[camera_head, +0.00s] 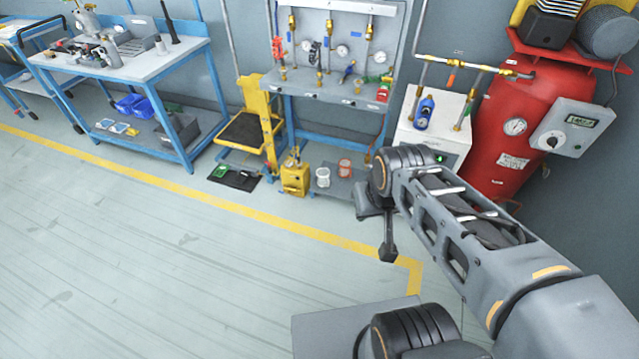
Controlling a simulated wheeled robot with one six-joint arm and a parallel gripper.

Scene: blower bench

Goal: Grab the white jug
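A small white container (322,178), which may be the white jug, stands low under the gauge bench. It is too small to make out a handle or spout. A pale grey-white vessel (87,20) also stands on the far-left blue workbench, too small to identify. My gripper (388,250) hangs at the end of my arm, right of centre, pointing down over the floor. It is apart from both vessels, nearer to the camera. Its fingers show as one dark shape, so I cannot tell their opening. Nothing shows held in it.
A yellow container (295,178) and an orange-red container (345,168) flank the white one. A red tank (525,120) and white cabinet (435,135) stand right. The floor (150,260) at left is clear.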

